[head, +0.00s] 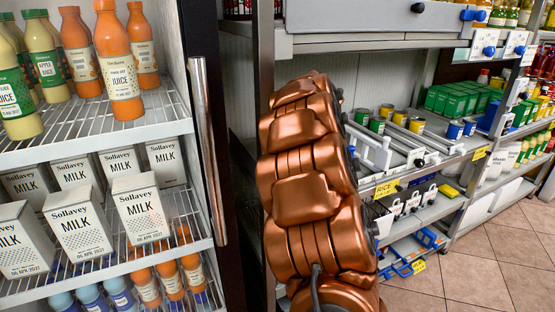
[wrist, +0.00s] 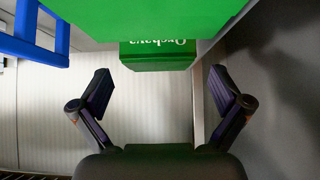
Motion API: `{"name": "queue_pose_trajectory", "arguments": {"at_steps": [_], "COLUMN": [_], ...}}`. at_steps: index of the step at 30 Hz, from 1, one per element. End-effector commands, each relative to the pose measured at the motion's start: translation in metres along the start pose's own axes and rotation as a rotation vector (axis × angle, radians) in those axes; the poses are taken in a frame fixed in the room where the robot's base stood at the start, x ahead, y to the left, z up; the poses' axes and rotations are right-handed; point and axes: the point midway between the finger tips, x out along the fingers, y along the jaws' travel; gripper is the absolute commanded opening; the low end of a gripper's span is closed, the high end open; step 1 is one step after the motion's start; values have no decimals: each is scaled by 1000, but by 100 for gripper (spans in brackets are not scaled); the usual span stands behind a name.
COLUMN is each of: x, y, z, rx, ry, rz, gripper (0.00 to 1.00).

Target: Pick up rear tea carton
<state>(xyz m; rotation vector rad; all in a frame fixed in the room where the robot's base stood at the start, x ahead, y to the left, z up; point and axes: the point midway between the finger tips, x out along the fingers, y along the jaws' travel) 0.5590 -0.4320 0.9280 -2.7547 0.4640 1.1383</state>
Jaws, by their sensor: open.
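In the wrist view, a green carton with white upside-down lettering (wrist: 158,58) shows at the top centre, beyond the gap between my fingers. A second, larger-looking green carton face (wrist: 140,18) fills the top edge nearer to the camera and partly covers the first. I take the farther one to be the rear tea carton. My gripper (wrist: 161,76) is open and empty, its two dark fingers spread to either side of the farther carton and apart from it. In the head view my arm hides my gripper and these cartons.
A blue frame (wrist: 38,35) stands at the left of the wrist view, and a grey panel (wrist: 275,90) closes the right side. In the head view, a milk and juice fridge (head: 100,140) stands left, and shelves with green boxes (head: 452,100) and cans stand right. Tiled floor (head: 490,265) is clear.

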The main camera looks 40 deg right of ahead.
Motion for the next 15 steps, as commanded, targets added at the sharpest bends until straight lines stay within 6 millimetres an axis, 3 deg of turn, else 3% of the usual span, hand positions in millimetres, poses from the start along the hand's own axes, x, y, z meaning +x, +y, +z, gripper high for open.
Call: {"name": "queue_pose_trajectory", "arguments": {"at_steps": [4, 12, 15], "x": [14, 15, 15], "y": [2, 2, 2], "z": [2, 2, 2], "rx": [2, 3, 3], "ry": [-4, -2, -2], "rz": [1, 1, 1], "gripper": [100, 100, 91]}}
